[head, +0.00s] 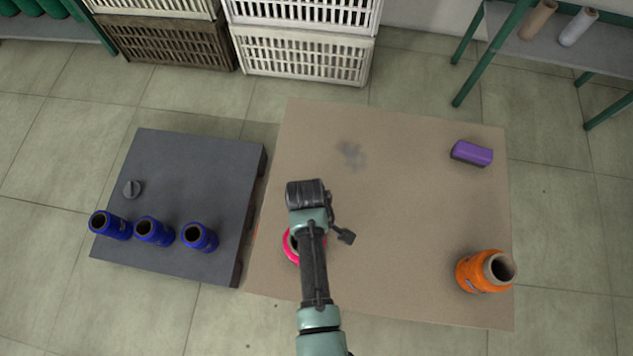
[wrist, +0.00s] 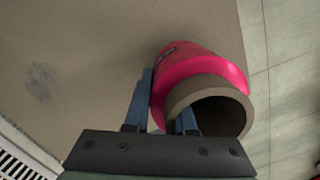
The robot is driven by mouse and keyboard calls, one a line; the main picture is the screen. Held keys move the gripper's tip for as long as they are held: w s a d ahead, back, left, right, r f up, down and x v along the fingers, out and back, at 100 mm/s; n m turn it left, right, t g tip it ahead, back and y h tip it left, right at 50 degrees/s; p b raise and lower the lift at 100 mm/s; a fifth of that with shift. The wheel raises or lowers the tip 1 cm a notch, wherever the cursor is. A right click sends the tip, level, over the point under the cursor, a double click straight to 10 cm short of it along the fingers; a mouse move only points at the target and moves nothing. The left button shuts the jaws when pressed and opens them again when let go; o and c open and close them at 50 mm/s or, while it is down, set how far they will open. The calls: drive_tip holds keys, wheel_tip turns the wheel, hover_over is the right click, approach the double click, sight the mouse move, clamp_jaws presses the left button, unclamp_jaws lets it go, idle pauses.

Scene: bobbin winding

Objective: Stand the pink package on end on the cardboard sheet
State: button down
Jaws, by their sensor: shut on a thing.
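The pink package (head: 290,246) is a pink wound body on a grey-brown tube, mostly hidden under my arm in the head view. In the wrist view the package (wrist: 205,72) shows its open tube end towards the camera. My gripper (wrist: 166,92) is shut on its wall, one finger along the outside and the other at the tube mouth, apparently inside. The package looks roughly upright, over the near left part of the cardboard sheet (head: 410,220). I cannot tell whether its base touches the sheet.
An orange package (head: 473,272) stands at the sheet's near right, a purple block (head: 472,153) at its far right. Crates (head: 300,55) stand behind. The sheet's middle is clear.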

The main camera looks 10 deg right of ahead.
idle(0.4)
drive_tip(key=c, duration=0.7)
unclamp_jaws()
